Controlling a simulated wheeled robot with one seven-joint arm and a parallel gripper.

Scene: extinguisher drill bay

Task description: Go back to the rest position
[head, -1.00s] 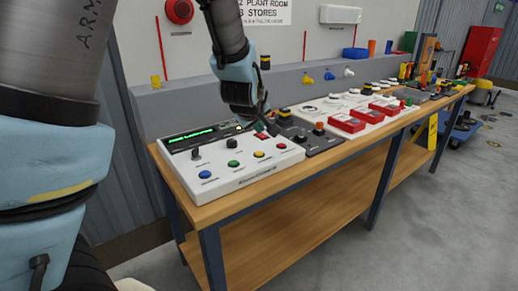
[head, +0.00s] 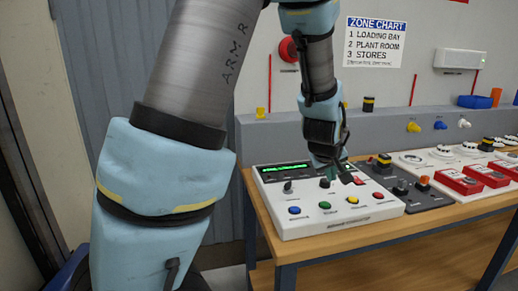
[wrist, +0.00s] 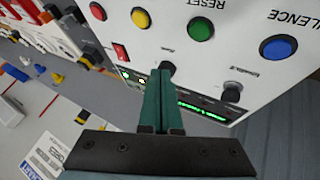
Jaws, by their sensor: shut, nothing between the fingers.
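My gripper (head: 331,171) hangs over the white control panel (head: 277,217) at the left end of the bench. In the wrist view its teal fingers (wrist: 162,80) are together with nothing between them. Their tips are close to a dark knob (wrist: 167,68) on the panel; I cannot tell whether they touch it. The panel has a lit green display (head: 285,168) and blue (head: 294,210), green (head: 325,205) and yellow (head: 352,199) buttons. The wrist view shows RESET and SILENCE lettering. My gripper partly hides the panel's back right part in the head view.
A dark grey switch box (head: 425,195) stands right of the panel, then red boxes (head: 459,182) on the wooden bench (head: 370,235). A grey ledge (head: 270,135) and wall rise close behind. A red wall alarm (head: 288,50) and a zone chart (head: 373,41) hang above.

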